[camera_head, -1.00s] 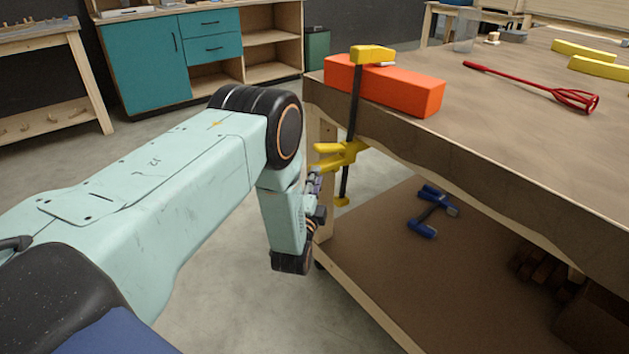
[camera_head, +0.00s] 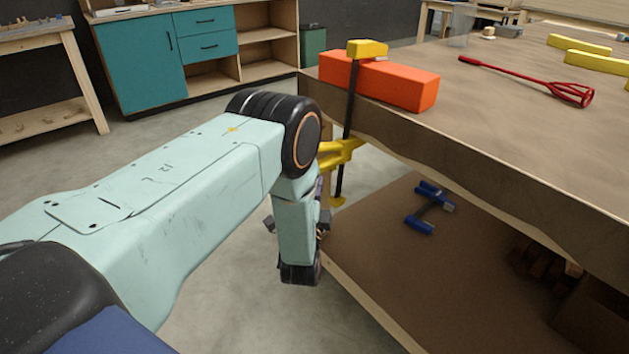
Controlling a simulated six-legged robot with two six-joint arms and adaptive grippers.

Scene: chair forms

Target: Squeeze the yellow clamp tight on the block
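The yellow clamp (camera_head: 367,49) has its top jaw over the orange block (camera_head: 378,80) at the table's edge. Its black bar runs down past the edge. Its yellow lower part (camera_head: 338,153) sits below the tabletop, partly hidden by my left arm. Whether this lower part touches the tabletop's underside cannot be told. My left gripper (camera_head: 298,224) is low, left of the clamp's bar and below the lower part, mostly hidden behind my wrist. Dark gripper parts show on both sides of the wrist, but its fingertips are not clear. My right gripper is not in view.
The wooden table (camera_head: 480,115) carries a red whisk-like tool (camera_head: 530,81) and yellow pieces (camera_head: 590,58) on the right. Its lower shelf (camera_head: 400,270) holds a blue-handled tool (camera_head: 430,208). A teal cabinet (camera_head: 140,62) stands behind. Floor is open left of the table.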

